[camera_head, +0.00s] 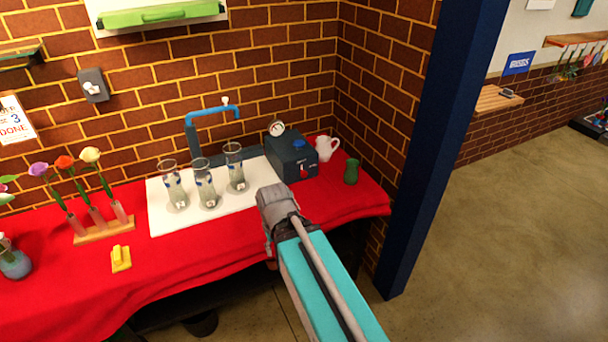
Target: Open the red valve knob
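A dark teal box (284,162) stands at the back right of the red-covered table. It has a round gauge (276,128) at its top left and a blue part (299,144) on top. A small red knob (304,171) shows on its front face; how far it is turned is too small to tell. My gripper (269,262) hangs at the table's front edge, in front of and below the box, apart from it. My wrist and arm mostly cover it, and its fingers cannot be made out.
Several glass vases (206,189) stand on a white mat (165,221) left of the box, by a blue tap (213,113). A white jug (326,148) and a green cup (351,172) stand to its right. A flower rack (105,231) is left. A blue post (440,140) rises at right.

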